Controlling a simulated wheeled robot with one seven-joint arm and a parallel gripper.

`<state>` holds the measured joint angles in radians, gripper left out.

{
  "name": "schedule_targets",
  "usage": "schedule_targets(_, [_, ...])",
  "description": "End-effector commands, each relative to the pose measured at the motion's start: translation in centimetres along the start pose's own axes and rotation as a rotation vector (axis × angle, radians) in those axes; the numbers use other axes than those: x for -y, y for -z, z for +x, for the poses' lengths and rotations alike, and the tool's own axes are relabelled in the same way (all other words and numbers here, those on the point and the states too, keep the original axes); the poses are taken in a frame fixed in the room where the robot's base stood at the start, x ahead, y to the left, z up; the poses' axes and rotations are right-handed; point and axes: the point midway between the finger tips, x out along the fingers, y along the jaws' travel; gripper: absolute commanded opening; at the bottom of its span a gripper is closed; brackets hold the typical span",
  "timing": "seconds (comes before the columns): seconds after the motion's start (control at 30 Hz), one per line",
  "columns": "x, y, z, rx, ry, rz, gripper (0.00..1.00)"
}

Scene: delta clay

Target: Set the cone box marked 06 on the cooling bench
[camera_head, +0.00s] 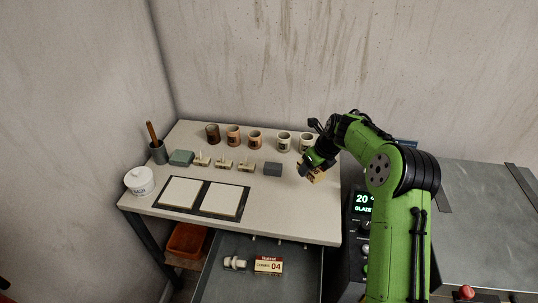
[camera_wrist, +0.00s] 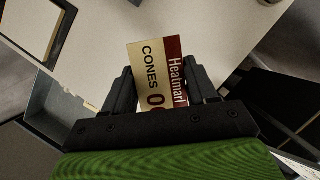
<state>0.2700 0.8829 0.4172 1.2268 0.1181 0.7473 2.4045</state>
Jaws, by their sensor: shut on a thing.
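My gripper (camera_head: 309,165) is shut on a cream and dark red cone box (camera_head: 318,175), above the right part of the pale worktop (camera_head: 285,215). In the wrist view the held box (camera_wrist: 148,68) stands between the two dark fingers of my gripper (camera_wrist: 160,88). It reads "CONES", "Heatmari" and "0"; the second digit is hidden by the gripper body. Another cone box marked 04 (camera_head: 269,265) lies in the open drawer below the worktop. No sign in view names the cooling bench, so I cannot tell which surface it is.
Several cups (camera_head: 254,140) line the back of the worktop, with small cone stands (camera_head: 223,165) and a grey block (camera_head: 272,169) before them. Two white slabs (camera_head: 221,200) lie at the front. A grey metal bench (camera_head: 485,205) stands right of a control panel (camera_head: 363,205).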

Motion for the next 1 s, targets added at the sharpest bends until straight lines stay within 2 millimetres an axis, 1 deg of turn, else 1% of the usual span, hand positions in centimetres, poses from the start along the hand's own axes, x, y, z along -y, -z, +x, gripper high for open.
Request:
schedule_targets(0.07, [-0.4,-0.2,0.7,-0.002,0.0,0.004,0.24])
schedule_targets(0.2, [-0.4,1.1,3.5,-0.005,-0.002,0.005,0.24])
schedule_targets(0.37, [-0.4,2.2,6.2,-0.003,-0.001,0.004,0.24])
schedule_targets(0.5, [-0.4,3.3,8.9,-0.003,-0.001,0.004,0.24])
schedule_targets(0.53, [-0.4,3.5,9.3,-0.003,-0.002,0.004,0.24])
schedule_targets(0.87, [-0.3,3.6,9.6,-0.001,0.0,0.003,0.24])
schedule_targets(0.9, [-0.3,3.6,9.6,-0.001,0.0,0.003,0.6])
schedule_targets(0.97, [-0.3,3.6,9.6,-0.001,0.0,0.003,0.69])
schedule_targets(1.0, [-0.3,3.6,9.6,-0.001,0.0,0.003,0.76])
